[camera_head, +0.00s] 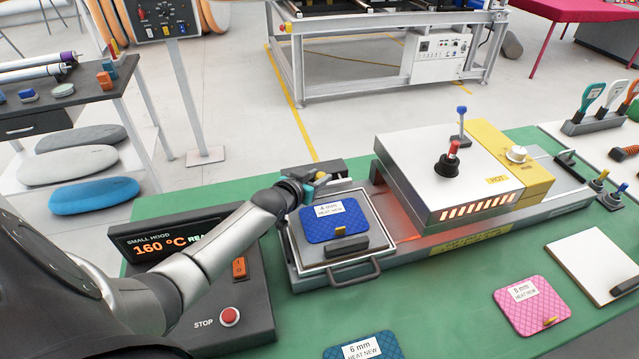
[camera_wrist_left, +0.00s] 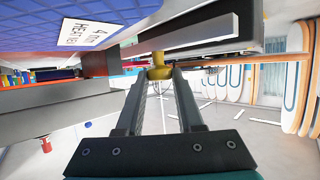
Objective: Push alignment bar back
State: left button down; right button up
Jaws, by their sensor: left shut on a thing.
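A tray with a pale rim (camera_head: 295,262) and a front handle (camera_head: 354,271) holds a blue quilted pad (camera_head: 322,228) labelled 4 mm HEAT NEW. A dark bar (camera_head: 327,169) lies along the tray's back edge; it seems to be the alignment bar. My left gripper (camera_head: 316,184) is at the tray's back left corner. In the left wrist view its fingers (camera_wrist_left: 160,85) are shut on a small yellow knob (camera_wrist_left: 158,71), just under a dark bar-like part. Its link to the bar is partly hidden. My right gripper is not in view.
A heated press hood (camera_head: 450,165) stands right of the tray, glowing at its front. A control box with a 160 °C display (camera_head: 165,247) is at the left. A pink pad (camera_head: 532,308) and another blue pad (camera_head: 362,347) lie on the green table (camera_head: 440,310).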

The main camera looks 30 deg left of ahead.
pick_arm(q)
jog(key=shift+a+r, duration=0.1)
jog(key=shift+a, duration=0.1)
jog(key=c, duration=0.5)
grip_release()
jog(key=shift+w, duration=0.1)
jog(key=shift+c, duration=0.2)
jog(key=shift+s+d, duration=0.1)
jog(key=shift+s, duration=0.2)
jog(key=p+v, duration=0.3)
jog(key=v, duration=1.1)
jog(key=shift+s+p, duration=0.25)
jog(key=shift+p, duration=0.15)
jog(key=shift+r, duration=0.1)
